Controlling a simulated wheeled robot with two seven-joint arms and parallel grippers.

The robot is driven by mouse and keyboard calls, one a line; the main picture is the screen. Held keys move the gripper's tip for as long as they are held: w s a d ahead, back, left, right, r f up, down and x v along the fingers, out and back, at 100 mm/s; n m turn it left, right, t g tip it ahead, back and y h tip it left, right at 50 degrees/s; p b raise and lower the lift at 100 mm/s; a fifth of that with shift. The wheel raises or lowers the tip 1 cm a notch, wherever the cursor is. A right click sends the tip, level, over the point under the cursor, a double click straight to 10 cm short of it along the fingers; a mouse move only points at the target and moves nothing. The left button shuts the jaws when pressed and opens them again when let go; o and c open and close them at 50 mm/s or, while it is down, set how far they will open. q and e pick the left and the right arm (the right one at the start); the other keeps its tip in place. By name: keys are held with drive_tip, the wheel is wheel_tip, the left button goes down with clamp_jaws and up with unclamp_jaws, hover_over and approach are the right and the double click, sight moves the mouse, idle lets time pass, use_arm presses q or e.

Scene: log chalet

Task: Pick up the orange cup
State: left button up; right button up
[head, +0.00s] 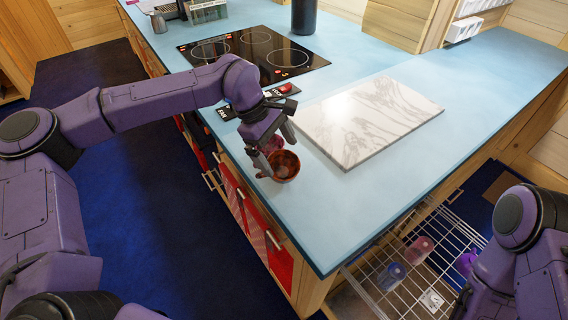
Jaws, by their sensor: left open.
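The orange cup (285,168) stands on the light blue counter near its left edge, its open top facing up. My left gripper (277,153) is open just behind and above it, pointing down. One finger is at the cup's left side and the other is behind its rim. I cannot tell whether either finger touches the cup. A reddish-pink item (272,145) shows between the fingers behind the cup, partly hidden. My right arm is at the lower right, with its gripper out of view.
A white marble board (370,120) lies right of the cup. A black cooktop (254,52) and a dark cylinder (304,16) are farther back. A wire rack (410,275) below the counter holds a blue cup (391,276) and a pink cup (418,250). The counter in front is clear.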

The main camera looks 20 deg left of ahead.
sight(290, 175)
use_arm(q)
drive_tip(key=x, duration=0.1)
drive_tip(key=p+x, duration=0.1)
drive_tip(key=x, duration=0.1)
drive_tip(key=p+x, duration=0.1)
drive_tip(key=x, duration=0.1)
drive_tip(key=shift+w+a+f, duration=0.15)
drive_tip(key=shift+a+f, duration=0.15)
drive_tip(key=shift+d+f, duration=0.1)
drive_tip(key=shift+f, duration=0.05)
drive_tip(key=c, duration=0.9)
